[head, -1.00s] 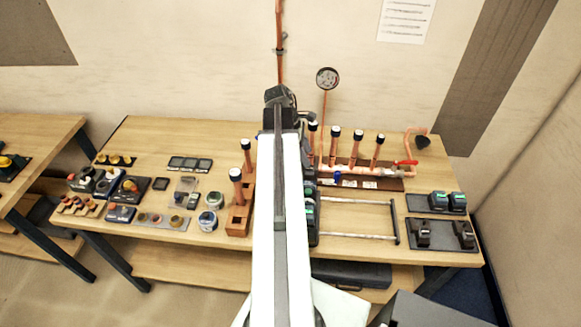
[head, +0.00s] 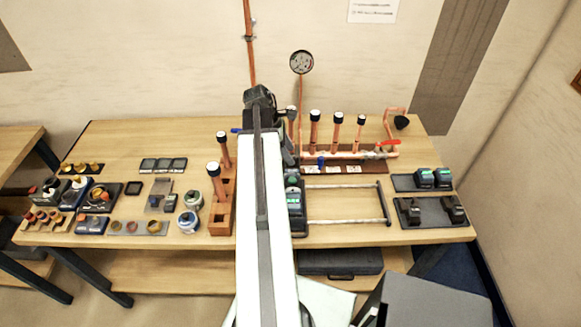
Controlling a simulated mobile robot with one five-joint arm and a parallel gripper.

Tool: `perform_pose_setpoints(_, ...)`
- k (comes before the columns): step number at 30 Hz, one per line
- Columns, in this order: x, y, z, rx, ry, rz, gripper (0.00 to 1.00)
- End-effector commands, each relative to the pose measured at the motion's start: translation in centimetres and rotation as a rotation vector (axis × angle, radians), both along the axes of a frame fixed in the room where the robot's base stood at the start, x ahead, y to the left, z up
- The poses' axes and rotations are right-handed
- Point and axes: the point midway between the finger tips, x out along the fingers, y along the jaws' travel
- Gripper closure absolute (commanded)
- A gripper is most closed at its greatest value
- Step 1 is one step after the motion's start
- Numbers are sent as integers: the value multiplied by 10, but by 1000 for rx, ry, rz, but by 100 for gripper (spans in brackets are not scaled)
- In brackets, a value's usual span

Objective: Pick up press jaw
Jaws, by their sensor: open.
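Two dark, blocky pieces that look like press jaws stand on a black tray (head: 432,218) at the right front of the bench. The left jaw (head: 411,211) and the right jaw (head: 453,209) stand apart from each other. My arm reaches straight out over the middle of the bench. My gripper (head: 258,97) is at its far end, near the back edge, well to the left of and behind the jaws. It is open, though its fingertips are hard to make out, and I see nothing held in it.
Behind the jaws, another tray (head: 400,183) holds two dark, teal-topped blocks. A copper manifold (head: 350,155) with upright black-capped pipes stands to their left. A metal-barred frame (head: 345,222) lies left of the jaw tray. My arm hides part of the bench's middle.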

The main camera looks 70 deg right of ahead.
Motion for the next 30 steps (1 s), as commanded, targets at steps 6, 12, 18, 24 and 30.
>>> perform_pose_setpoints(6, -3, -2, -10, -1, 0, 0, 45)
perform_pose_setpoints(12, -3, -1, -10, -1, 0, 1, 82)
perform_pose_setpoints(18, -3, -1, -10, -1, 1, 1, 100)
perform_pose_setpoints(24, -3, -1, -7, -1, 1, 1, 100)
perform_pose_setpoints(30, -2, -1, 16, -1, 1, 3, 100)
